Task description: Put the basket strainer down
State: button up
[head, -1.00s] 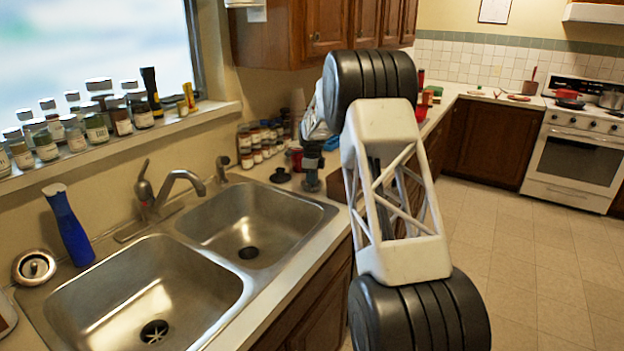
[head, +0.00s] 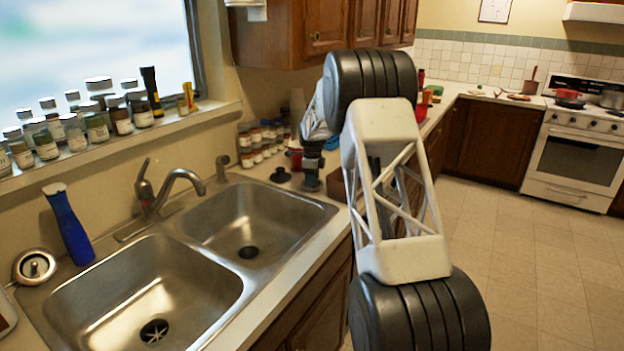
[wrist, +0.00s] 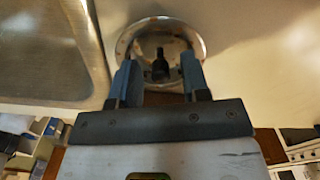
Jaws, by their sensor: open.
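A round shiny metal basket strainer with a black knob (wrist: 160,68) shows in the wrist view, on the pale counter beside the sink. My gripper (wrist: 158,76) is open, its two blue-grey fingers apart on either side of the knob. Gaps show between knob and fingers; the near part of the strainer is hidden by the gripper. In the head view my gripper (head: 311,183) is low over the counter behind the right basin. I cannot make out this strainer clearly there.
The double sink (head: 245,225) lies left of my gripper. A small black round object (head: 281,174) sits on the counter close by, with spice jars (head: 262,143) behind it. A blue bottle (head: 68,225) and another metal strainer (head: 34,267) stand at the far left.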

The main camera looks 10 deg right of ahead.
notch_tip(320, 180, up, 12)
dwell(0.7)
jog(key=shift+r, duration=0.1)
dwell(0.5)
jog(key=s+a+r+n, duration=0.2)
jog(key=s+r+n, duration=0.25)
jog(key=s, duration=0.75)
jog(key=s+a+r+n+t, duration=0.1)
jog(key=s+r+n, duration=0.3)
jog(key=s, duration=0.8)
jog(key=s+a+r+n, duration=0.25)
jog(key=s+r, duration=0.35)
jog(key=s, duration=0.6)
jog(key=s+f+n, duration=0.3)
jog(key=s+n, duration=0.1)
jog(key=s, duration=0.8)
jog(key=s+a+f+n+t, duration=0.1)
jog(key=s+f+n, duration=0.2)
jog(key=s, duration=1)
jog(key=s+f+n, duration=0.3)
jog(key=s+n, duration=0.2)
jog(key=s, duration=0.7)
jog(key=shift+s+a+t, duration=0.3)
jog(key=shift+s+a, duration=0.05)
jog(key=shift+a, duration=0.05)
